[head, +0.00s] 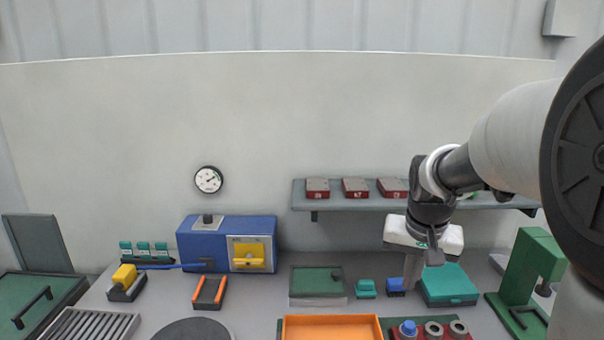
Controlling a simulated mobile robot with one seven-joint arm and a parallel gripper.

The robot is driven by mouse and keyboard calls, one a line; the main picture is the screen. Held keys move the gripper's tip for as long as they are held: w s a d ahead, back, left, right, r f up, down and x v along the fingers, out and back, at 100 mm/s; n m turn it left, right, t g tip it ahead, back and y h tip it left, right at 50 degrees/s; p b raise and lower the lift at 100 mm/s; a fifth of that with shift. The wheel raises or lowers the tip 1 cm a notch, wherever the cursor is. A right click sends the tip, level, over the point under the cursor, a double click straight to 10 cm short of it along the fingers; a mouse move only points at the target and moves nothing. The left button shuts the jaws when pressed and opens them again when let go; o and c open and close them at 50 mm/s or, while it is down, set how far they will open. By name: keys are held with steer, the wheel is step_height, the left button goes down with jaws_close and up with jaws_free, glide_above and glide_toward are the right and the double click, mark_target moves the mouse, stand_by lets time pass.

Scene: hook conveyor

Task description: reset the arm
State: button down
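My arm comes in from the right edge and bends down over the back right of the bench. My gripper (413,280) has a white body and points down. A grey finger shows below it, between a small blue block (396,286) and a teal box (452,284). The second finger is not clear, so the opening cannot be read. No held thing shows. Whether the fingertip touches the bench or the things beside it cannot be told.
A wall shelf (300,197) with several red boxes runs close behind my gripper. A green press-like stand (531,270) is to the right. In front are an orange tray (332,320) and a red holder with cylinders (433,331). A blue machine (205,243) stands left.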

steer(key=s+a+r+n+t, duration=0.1)
steer(key=s+a+r+n, duration=0.1)
steer(key=s, duration=0.8)
steer(key=s+a+r+n+t+p, duration=0.1)
steer(key=s+a+r, duration=0.4)
steer(key=s, duration=0.5)
steer(key=shift+a+n+y, duration=0.3)
steer(key=shift+n+y, duration=0.1)
steer(key=shift+n, duration=0.1)
